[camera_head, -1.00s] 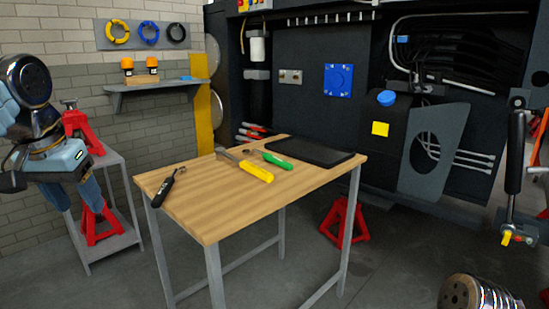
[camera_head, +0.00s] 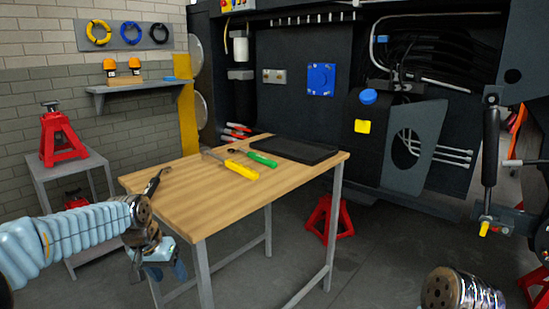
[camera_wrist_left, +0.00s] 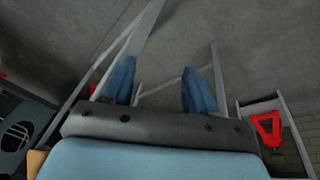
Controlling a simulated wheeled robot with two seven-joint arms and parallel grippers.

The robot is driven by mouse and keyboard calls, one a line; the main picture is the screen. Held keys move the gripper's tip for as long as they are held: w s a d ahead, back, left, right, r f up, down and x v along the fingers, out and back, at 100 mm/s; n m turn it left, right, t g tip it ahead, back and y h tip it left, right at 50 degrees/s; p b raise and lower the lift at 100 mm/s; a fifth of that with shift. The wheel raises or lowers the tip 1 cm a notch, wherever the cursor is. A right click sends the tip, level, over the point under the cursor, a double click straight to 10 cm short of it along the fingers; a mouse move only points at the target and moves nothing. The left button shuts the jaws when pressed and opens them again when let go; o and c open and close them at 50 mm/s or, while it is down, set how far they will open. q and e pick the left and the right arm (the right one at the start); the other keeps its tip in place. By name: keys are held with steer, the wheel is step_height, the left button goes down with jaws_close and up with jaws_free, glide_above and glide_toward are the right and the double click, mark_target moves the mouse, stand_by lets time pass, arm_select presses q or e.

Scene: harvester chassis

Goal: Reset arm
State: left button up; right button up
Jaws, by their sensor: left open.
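My left arm comes in from the left in the head view, and its gripper (camera_head: 160,272) hangs low beside the left front corner of the wooden table (camera_head: 180,217). In the left wrist view the two blue fingers (camera_wrist_left: 158,88) stand wide apart with nothing between them. The floor and the grey table legs show beyond them. My right gripper is not seen. A metallic rounded part of my own body shows at the bottom right of the head view.
On the table lie a yellow-handled tool (camera_head: 242,170), a green-handled tool (camera_head: 261,159), a dark tool (camera_head: 153,186) and a black tray (camera_head: 293,149). A red jack stand (camera_head: 62,140) stands on a grey side stand at left. The dark machine (camera_head: 290,105) fills the back.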

arm_select(q)
steer(key=s+d+f+h, duration=0.1)
steer(key=s+d+f, duration=0.25)
steer(key=f, duration=0.55)
steer(key=s+d+f+g, duration=0.15)
steer(key=d+f, duration=0.25)
steer(key=f, duration=0.4)
steer(key=s+d+f+h, duration=0.1)
steer(key=s+d+f, duration=0.2)
steer(key=f, duration=0.6)
steer(key=s+d+f+n, duration=0.1)
steer(key=s+d+f, duration=0.1)
steer(key=s+f, duration=0.3)
steer(key=s+d+f+n, duration=0.1)
steer(key=s+f, duration=0.4)
steer(key=s, duration=0.6)
steer(key=shift+s+d, duration=0.35)
steer(key=shift+d, duration=0.5)
steer(key=shift+g, duration=0.25)
